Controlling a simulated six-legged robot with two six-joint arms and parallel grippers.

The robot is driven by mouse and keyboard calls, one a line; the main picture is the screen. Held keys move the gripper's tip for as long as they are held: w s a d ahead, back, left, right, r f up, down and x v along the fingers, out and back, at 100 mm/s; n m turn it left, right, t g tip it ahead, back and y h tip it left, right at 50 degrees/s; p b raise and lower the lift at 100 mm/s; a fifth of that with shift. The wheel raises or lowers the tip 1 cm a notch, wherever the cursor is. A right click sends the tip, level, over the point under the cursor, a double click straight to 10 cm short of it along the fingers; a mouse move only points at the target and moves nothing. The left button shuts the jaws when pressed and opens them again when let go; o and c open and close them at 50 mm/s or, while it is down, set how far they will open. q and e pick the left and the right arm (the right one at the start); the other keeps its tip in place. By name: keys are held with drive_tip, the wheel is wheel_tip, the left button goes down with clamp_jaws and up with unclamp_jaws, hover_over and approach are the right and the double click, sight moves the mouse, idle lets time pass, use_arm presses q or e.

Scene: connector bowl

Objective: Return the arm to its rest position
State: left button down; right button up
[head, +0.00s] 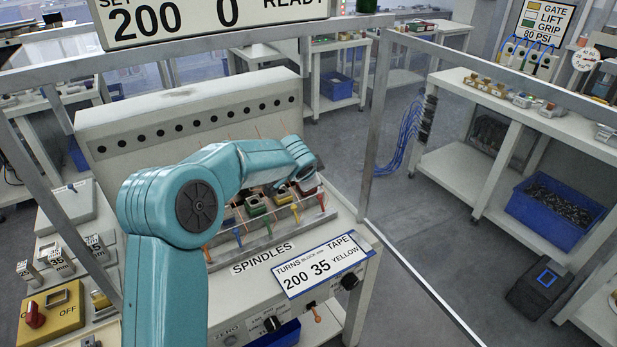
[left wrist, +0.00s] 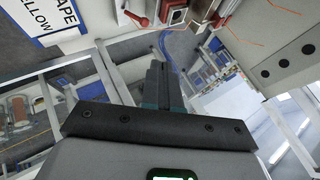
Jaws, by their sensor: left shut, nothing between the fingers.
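My left arm, teal, rises from the lower left in the head view and bends right over the spindle row of a white machine (head: 190,125). Its wrist ends above the right end of that row, and the fingers cannot be made out there. In the left wrist view my left gripper (left wrist: 157,72) shows two dark fingers closed together, with nothing between them. The fingers point past the machine's edge, apart from the parts on the spindles. My right gripper is not in view.
Colored spindles hold a green-framed part (head: 256,204) and others beneath my forearm. A metal frame post (head: 378,115) stands right of the machine. A yellow switch box (head: 62,310) sits lower left. Open floor (head: 420,240) lies right.

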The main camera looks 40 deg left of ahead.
use_arm(q)
drive_tip(key=shift+s, duration=0.1)
idle(0.4)
drive_tip(key=s+d+f+n+g+h, duration=0.1)
drive_tip(key=s+d+f+g+h, duration=0.3)
drive_tip(key=d+f, duration=0.6)
drive_tip(key=s+d+f+n+t+h, duration=0.1)
drive_tip(key=s+d+f+h, duration=0.1)
drive_tip(key=s+d+f, duration=0.65)
drive_tip(key=s+d+f+n+g, duration=0.1)
drive_tip(key=s+d+f+n, duration=0.1)
drive_tip(key=s, duration=0.5)
drive_tip(key=s+d+f+n+g+h, duration=0.1)
drive_tip(key=s+d+f+n+g, duration=0.1)
drive_tip(key=s+d+f, duration=0.3)
drive_tip(key=s+d+f+n+g, duration=0.1)
drive_tip(key=s+d+f, duration=0.3)
drive_tip(key=s, duration=0.5)
drive_tip(key=shift+s+f+n+h, duration=0.15)
drive_tip(key=shift+f+n+h, duration=0.15)
drive_tip(key=shift+f+n, duration=0.45)
drive_tip(key=shift+d+f, duration=0.1)
drive_tip(key=shift+s+a, duration=0.1)
drive_tip(key=shift+a, duration=0.1)
